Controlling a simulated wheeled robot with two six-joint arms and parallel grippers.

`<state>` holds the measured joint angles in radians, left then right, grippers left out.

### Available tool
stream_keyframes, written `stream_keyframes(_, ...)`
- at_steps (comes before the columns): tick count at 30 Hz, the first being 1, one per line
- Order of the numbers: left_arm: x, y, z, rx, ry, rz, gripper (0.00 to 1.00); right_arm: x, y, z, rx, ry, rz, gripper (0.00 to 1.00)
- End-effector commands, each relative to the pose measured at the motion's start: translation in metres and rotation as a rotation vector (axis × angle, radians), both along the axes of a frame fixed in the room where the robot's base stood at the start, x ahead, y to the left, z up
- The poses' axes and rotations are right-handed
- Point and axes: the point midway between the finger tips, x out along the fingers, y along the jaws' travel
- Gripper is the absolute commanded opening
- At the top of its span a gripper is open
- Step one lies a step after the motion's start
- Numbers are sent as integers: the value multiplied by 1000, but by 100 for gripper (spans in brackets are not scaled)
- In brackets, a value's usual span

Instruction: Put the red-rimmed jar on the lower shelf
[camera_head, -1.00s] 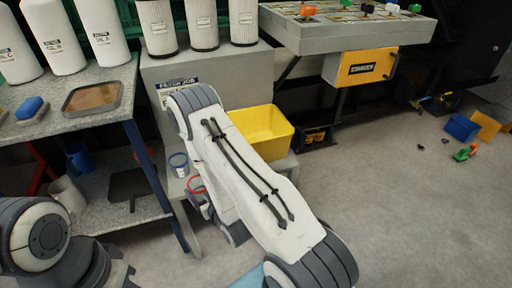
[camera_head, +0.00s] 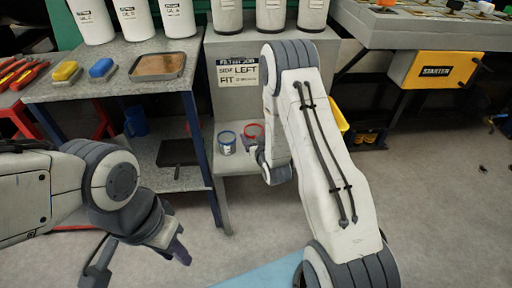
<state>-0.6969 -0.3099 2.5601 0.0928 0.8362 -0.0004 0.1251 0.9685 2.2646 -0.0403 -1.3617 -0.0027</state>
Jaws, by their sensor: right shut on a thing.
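The red-rimmed jar (camera_head: 254,131) shows mostly as its red rim, beside the step under the filter stand; its body is largely hidden by my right gripper. My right gripper (camera_head: 257,147) is shut on this jar; its fingers are partly hidden by my own arm. Whether the jar's base touches the step, I cannot tell. The lower shelf (camera_head: 196,180) of the left table is to the left of the jar, behind a blue table leg. My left gripper (camera_head: 138,258) is empty at the lower left, its fingers apart, away from the shelf.
A blue-rimmed jar (camera_head: 227,143) stands just left of the red-rimmed one. A dark tray (camera_head: 178,152) and a blue mug (camera_head: 136,122) are on the lower shelf. The blue leg (camera_head: 203,160) stands at the shelf's right front. A yellow bin (camera_head: 338,119) is partly behind my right arm.

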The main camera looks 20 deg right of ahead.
Motion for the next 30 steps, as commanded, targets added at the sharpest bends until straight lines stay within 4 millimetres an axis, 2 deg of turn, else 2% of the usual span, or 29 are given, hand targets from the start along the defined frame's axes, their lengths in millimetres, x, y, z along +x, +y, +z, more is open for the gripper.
stream_keyframes(5, 0, 0, -5, 0, 0, 0, 31, 0, 1, -15, -1, 1, 1, 12)
stream_keyframes(11, 0, 0, -15, 0, 0, 0, 31, 0, 1, -41, -1, 1, 1, 12)
stream_keyframes(23, 0, 0, -18, 0, 0, 0, 31, 0, 1, -46, 0, -1, 1, 12)
stream_keyframes(24, 0, 0, -16, 0, 0, 0, 31, 0, 1, -44, 0, -1, 1, 94)
stream_keyframes(25, 0, 0, -16, 0, 0, 0, 31, 0, 1, -44, 0, 0, 1, 100)
stream_keyframes(30, 0, 0, -16, 0, 0, 0, 31, 0, 1, -44, 0, 0, 1, 100)
